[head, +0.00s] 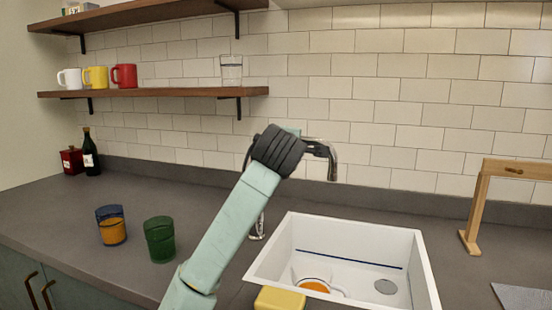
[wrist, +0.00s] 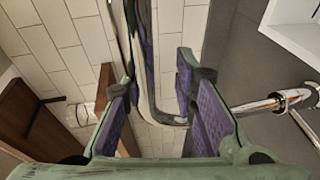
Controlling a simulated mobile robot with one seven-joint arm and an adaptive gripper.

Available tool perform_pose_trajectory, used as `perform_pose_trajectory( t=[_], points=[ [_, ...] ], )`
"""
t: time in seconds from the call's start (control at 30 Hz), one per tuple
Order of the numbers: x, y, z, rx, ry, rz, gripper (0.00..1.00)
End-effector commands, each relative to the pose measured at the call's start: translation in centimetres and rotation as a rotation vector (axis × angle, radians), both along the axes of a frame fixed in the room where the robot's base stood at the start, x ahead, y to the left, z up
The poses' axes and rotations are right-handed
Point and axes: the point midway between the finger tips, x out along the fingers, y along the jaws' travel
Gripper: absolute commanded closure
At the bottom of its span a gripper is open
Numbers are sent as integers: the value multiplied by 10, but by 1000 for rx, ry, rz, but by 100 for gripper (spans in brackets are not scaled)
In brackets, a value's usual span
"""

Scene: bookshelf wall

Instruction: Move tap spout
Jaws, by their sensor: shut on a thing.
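The chrome tap spout (head: 333,160) arches over the back left of the white sink (head: 428,270), its end hanging down at the sink's back edge. The tap's lower body (head: 258,229) stands on the counter left of the sink, partly behind my arm. In the wrist view the spout (wrist: 150,108) runs between the purple-padded fingers of my gripper (wrist: 148,82), which is shut on it. In the head view my dark wrist hides most of the gripper and the upper left of the spout.
A green cup (head: 160,240) and a blue cup (head: 111,226) stand on the counter left of my arm. A yellow block (head: 280,298) sits at the sink's front edge. A wooden stand (head: 476,205) is at right. A shelf (head: 160,92) with mugs hangs at upper left.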

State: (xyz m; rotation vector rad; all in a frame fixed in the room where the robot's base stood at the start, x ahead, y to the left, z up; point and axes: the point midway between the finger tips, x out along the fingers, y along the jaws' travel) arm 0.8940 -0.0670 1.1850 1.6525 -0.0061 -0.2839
Motion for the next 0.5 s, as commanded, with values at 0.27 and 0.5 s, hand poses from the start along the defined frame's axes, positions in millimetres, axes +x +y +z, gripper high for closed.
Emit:
perform_pose_trajectory(
  t=[0.27,0.5],
  points=[
    [12,-3,0,3,-4,170,100],
    [14,-3,1,1,-4,195,100]
  ],
)
